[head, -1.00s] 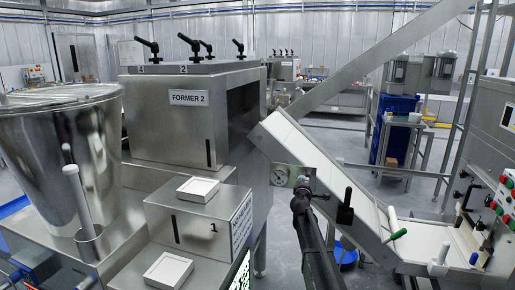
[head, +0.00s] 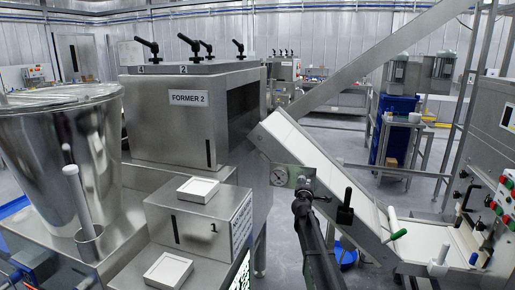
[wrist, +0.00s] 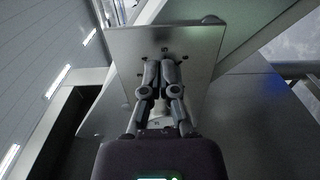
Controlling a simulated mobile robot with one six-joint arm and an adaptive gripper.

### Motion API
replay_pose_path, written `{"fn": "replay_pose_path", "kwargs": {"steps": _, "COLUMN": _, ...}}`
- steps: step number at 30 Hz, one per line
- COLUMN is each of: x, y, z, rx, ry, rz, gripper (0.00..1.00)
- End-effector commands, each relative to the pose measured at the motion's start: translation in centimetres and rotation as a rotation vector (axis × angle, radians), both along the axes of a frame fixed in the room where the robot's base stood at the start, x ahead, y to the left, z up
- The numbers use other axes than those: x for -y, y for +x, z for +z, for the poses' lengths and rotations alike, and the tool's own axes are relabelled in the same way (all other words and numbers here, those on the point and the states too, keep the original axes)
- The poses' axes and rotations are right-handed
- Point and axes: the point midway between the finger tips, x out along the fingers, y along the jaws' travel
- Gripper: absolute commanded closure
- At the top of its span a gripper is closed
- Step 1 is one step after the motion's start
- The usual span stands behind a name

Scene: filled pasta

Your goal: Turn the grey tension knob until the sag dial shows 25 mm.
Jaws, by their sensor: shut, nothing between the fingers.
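The sag dial (head: 279,176) is a small round white gauge on a steel plate (head: 292,170) beside the sloping conveyor. Its reading is too small to make out. My gripper (head: 303,192) is just right of the dial, in front of the plate's right part. In the wrist view my gripper (wrist: 163,66) has its fingers together and empty, in front of a steel plate (wrist: 190,45) with small dark fittings. I cannot pick out the grey tension knob; my gripper may hide it. Whether the fingers touch anything is unclear.
A black handle (head: 345,207) stands close to the right of my gripper. The sloping conveyor (head: 310,155) runs behind it. The FORMER 2 machine (head: 172,120) is to the left.

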Motion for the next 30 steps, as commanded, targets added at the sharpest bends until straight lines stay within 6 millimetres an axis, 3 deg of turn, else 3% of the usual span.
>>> {"fn": "replay_pose_path", "kwargs": {"steps": 15, "x": -1.3, "y": -4.2, "z": 0.0, "rx": 0.0, "ry": 0.0, "rz": 0.0, "gripper": 1.0}}
{"fn": "replay_pose_path", "kwargs": {"steps": 30, "x": -1.4, "y": -4.6, "z": 0.0, "rx": 0.0, "ry": 0.006, "rz": -0.005, "gripper": 1.0}}
